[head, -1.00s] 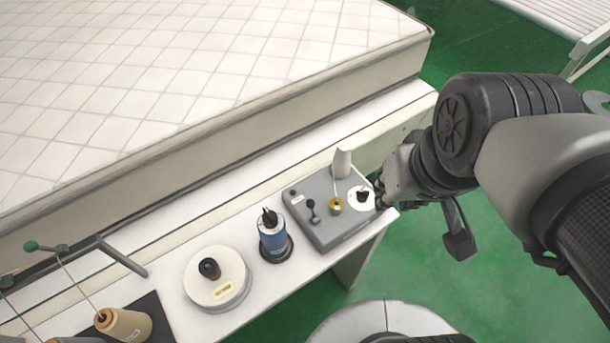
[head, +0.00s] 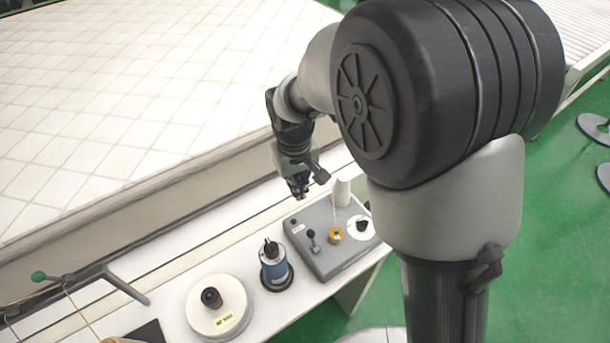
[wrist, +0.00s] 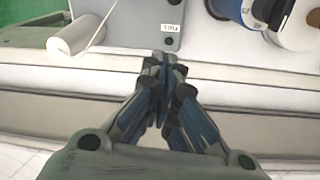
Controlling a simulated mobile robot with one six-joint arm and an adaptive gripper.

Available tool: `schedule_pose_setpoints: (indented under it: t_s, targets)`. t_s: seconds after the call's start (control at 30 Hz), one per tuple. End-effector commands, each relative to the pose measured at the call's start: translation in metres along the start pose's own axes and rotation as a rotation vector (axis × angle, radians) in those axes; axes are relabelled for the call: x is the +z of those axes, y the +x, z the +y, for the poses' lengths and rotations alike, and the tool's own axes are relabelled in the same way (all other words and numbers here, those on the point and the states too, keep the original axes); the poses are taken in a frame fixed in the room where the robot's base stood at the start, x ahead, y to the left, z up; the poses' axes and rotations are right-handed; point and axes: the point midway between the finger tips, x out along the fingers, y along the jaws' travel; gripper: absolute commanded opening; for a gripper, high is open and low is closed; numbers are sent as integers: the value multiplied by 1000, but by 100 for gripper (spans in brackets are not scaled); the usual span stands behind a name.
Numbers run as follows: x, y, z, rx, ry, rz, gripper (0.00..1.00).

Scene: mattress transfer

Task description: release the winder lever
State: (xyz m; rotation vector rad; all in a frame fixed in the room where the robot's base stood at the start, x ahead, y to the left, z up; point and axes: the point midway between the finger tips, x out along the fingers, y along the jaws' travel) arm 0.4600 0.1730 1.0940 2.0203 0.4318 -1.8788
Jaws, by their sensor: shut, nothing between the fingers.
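The winder (head: 342,259) is a grey box on the white bench ledge, with a small dark lever (head: 313,240) on its top, left of a yellow bobbin (head: 336,234). My gripper (head: 299,192) is above the ledge, behind and a little left of the winder, pointing down. In the wrist view my gripper (wrist: 164,68) has its fingers together, with nothing held. Part of the grey winder (wrist: 145,28) with a white label shows beyond the fingertips. The lever does not show in the wrist view.
A white cone (head: 342,192) stands at the winder's back edge. A blue thread spool (head: 273,267) and a round white base (head: 217,307) stand to the left. The quilted mattress (head: 120,100) lies behind the ledge. A green-tipped rod (head: 85,277) is at far left.

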Motion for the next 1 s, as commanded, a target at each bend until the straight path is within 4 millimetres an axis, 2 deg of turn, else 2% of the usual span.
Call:
schedule_pose_setpoints:
  t_s: [0.43, 0.57, 0.67, 1.0]
  targets:
    - [-2, 6, -3, 0, -7, -5, 0]
    - [-2, 17, -3, 0, -7, -8, 0]
    - [-1, 33, -3, -1, -7, -9, 0]
    - [0, 106, -3, -1, -6, -9, 0]
